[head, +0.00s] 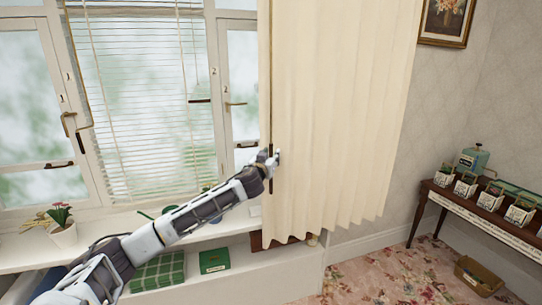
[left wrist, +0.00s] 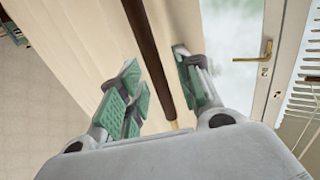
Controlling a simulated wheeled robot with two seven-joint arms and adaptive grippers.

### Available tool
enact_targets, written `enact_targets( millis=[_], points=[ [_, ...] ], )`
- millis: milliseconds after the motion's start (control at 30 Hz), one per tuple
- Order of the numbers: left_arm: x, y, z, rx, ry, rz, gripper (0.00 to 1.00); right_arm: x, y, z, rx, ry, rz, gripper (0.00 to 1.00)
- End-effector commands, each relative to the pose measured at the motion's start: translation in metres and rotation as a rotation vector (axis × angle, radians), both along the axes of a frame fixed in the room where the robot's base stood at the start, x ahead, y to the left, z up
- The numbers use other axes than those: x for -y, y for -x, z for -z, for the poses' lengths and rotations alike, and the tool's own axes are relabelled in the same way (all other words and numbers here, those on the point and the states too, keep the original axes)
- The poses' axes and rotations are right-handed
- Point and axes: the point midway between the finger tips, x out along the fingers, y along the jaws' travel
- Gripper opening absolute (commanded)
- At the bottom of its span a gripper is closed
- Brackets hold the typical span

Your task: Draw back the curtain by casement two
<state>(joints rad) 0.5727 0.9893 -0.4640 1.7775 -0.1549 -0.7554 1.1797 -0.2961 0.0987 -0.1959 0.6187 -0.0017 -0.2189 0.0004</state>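The cream curtain (head: 335,115) hangs in folds over the right side of the window, beside casement two (head: 241,85), which is marked 2 and has a brass handle. A dark brown rod (head: 271,110) hangs along the curtain's left edge. My left gripper (head: 270,160) is at this edge, by the rod. In the left wrist view my left gripper (left wrist: 158,85) is open, with its green pads apart. The rod (left wrist: 150,50) runs between the fingers, with clear gaps on both sides. The curtain (left wrist: 85,40) lies behind the left finger. My right gripper is not in view.
Casement one (head: 25,100) and a white blind (head: 145,100) are to the left. On the sill (head: 100,230) stands a potted plant (head: 62,230). Green boxes (head: 213,261) lie below. A side table (head: 480,215) with small planters is at right, with a carton (head: 478,275) on the floor.

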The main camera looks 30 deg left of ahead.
Motion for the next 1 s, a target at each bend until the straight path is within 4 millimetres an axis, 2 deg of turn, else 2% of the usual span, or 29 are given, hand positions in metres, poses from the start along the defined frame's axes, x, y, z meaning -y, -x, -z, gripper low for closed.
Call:
enact_targets(
  millis=[400, 700, 1000],
  points=[
    [-0.0012, -0.0035, 0.0001, 0.0, 0.0, 0.0, 0.34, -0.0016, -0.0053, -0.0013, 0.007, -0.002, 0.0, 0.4],
    [-0.0012, -0.0034, 0.0001, 0.0, 0.0, 0.0, 0.0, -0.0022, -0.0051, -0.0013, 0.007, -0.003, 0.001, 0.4],
    [-0.0011, -0.0034, 0.0001, 0.0, 0.0, 0.0, 0.0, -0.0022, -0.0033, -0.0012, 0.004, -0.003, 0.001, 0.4]
  ],
)
